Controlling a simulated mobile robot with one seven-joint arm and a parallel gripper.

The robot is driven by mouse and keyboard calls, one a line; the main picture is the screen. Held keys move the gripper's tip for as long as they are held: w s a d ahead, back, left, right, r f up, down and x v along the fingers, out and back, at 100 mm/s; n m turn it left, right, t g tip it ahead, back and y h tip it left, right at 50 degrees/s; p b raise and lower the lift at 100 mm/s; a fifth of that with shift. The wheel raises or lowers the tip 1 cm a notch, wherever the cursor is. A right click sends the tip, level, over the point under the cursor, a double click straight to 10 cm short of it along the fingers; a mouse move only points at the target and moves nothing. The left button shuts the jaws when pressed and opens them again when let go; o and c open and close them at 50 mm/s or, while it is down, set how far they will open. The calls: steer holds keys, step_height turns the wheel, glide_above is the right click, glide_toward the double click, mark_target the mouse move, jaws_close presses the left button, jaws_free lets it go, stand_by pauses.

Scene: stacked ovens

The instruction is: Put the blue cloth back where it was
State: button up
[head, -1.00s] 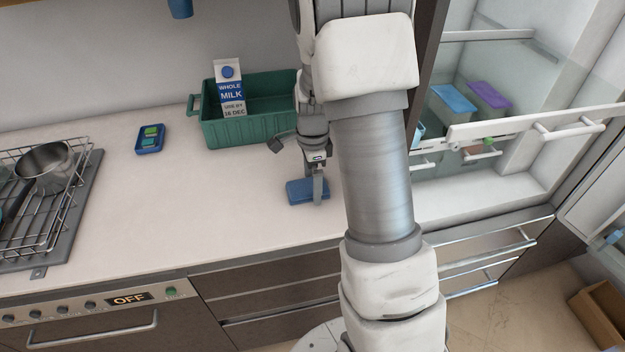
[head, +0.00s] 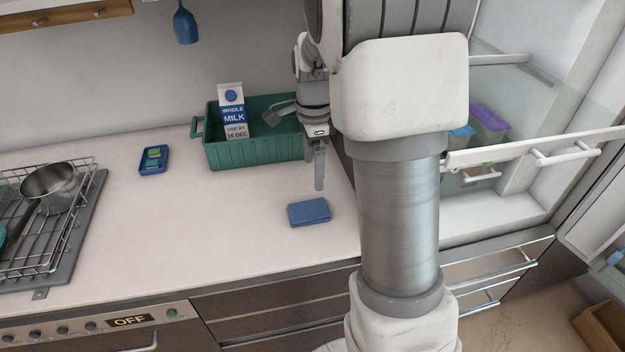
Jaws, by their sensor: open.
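The blue cloth (head: 309,213) is a folded flat rectangle lying on the white counter in the head view, near its front edge and left of my arm. My gripper (head: 312,178) is open and empty, above and just behind the cloth and apart from it.
A green crate (head: 228,156) with a milk carton (head: 232,108) stands behind my gripper. A small blue tray (head: 153,160) and a dish rack (head: 42,240) with a pot (head: 52,182) are at left. An open fridge (head: 520,160) is at right. The counter's middle is clear.

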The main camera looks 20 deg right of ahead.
steer(key=s+a+r+n+t, duration=0.2)
steer(key=s+a+r+n, duration=0.3)
steer(key=s+n, duration=0.5)
steer(key=s+a+r+n+t, duration=0.3)
steer(key=s+a+r+n, duration=0.2)
steer(key=s+n, duration=0.5)
steer(key=shift+a+r+t, duration=0.15)
steer(key=shift+r+t, duration=0.15)
steer(key=shift+r, duration=0.6)
